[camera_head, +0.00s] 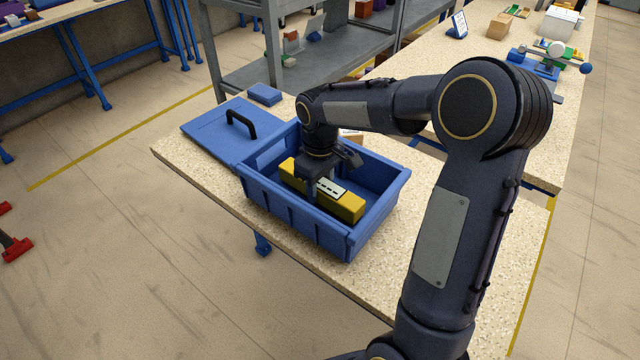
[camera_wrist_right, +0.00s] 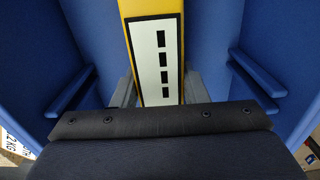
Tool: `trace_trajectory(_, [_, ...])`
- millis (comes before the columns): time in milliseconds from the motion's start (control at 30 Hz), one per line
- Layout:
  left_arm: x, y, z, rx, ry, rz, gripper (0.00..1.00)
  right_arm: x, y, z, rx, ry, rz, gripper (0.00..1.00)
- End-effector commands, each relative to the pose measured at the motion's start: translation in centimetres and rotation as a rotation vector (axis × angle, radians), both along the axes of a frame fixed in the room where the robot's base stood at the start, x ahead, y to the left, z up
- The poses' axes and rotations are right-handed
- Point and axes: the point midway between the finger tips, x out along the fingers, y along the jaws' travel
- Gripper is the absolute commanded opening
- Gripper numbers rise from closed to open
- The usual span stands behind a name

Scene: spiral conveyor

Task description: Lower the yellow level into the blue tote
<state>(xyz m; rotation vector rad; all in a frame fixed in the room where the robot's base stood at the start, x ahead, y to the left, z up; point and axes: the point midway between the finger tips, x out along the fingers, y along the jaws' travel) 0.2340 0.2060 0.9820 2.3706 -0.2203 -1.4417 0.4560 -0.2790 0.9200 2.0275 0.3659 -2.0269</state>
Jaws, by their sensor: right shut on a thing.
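The blue tote (camera_head: 318,225) stands on the speckled table, and its inner walls fill much of the right wrist view (camera_wrist_right: 215,45). The yellow level (camera_head: 347,206) lies lengthwise inside the tote's opening, with a pale label with black marks on top. It also shows in the right wrist view (camera_wrist_right: 150,8). Whether it touches the tote floor I cannot tell. My right gripper (camera_head: 318,187) reaches down into the tote and is shut on the level near its middle; its fingers flank the level in the wrist view (camera_wrist_right: 158,92). My left gripper is not in view.
A blue lid (camera_head: 215,135) with a black handle lies on the table left of the tote, with a small blue box (camera_head: 265,94) behind it. Grey shelving (camera_head: 270,75) stands behind. Bare table (camera_head: 480,225) lies right of the tote.

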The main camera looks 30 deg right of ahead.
Motion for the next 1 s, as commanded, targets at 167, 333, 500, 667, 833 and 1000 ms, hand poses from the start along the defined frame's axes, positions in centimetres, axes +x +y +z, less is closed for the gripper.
trace_trajectory(167, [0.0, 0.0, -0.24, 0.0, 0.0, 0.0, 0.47, 0.01, -0.01, -0.32, 0.0, 0.0, 0.0, 0.11])
trace_trajectory(333, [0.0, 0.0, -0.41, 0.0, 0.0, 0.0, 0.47, 0.01, -0.01, -0.57, 0.0, 0.0, 0.0, 0.11])
trace_trajectory(500, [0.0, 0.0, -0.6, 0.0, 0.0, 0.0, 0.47, 0.01, 0.0, -0.83, 0.0, 0.0, 0.0, 0.11])
trace_trajectory(667, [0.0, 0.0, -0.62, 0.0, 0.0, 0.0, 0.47, 0.01, 0.0, -0.89, 0.0, 0.0, 0.0, 0.11])
trace_trajectory(833, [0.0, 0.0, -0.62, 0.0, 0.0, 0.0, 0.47, 0.01, 0.0, -0.89, 0.0, 0.0, 0.0, 0.44])
trace_trajectory(1000, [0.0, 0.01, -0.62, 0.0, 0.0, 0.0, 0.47, 0.0, 0.0, -0.89, 0.0, 0.0, 0.0, 0.65])
